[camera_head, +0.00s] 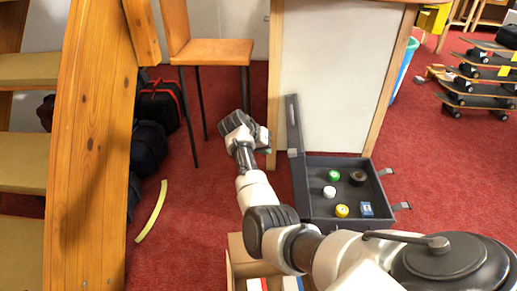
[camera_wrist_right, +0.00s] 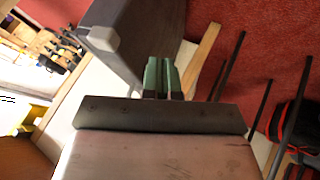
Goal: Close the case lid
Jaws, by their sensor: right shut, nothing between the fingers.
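The dark grey case (camera_head: 323,208) sits open on the red floor in the head view. Its lid (camera_head: 294,125) stands up at the left side, seen nearly edge-on. My right gripper (camera_head: 267,150) is just left of the lid, at the lid's outer side, and its fingers are shut and empty. In the right wrist view the green-padded fingertips (camera_wrist_right: 161,76) are together. The large dark panel above them looks like the lid (camera_wrist_right: 150,30); I cannot tell whether they touch it. My left gripper is not in view.
Inside the case are green (camera_head: 334,175), white (camera_head: 329,191) and yellow (camera_head: 342,210) round items, a dark roll (camera_head: 357,178) and a blue box (camera_head: 366,209). A white panel (camera_head: 335,80) stands behind. A chair (camera_head: 212,50) and wooden steps (camera_head: 85,150) are at left.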

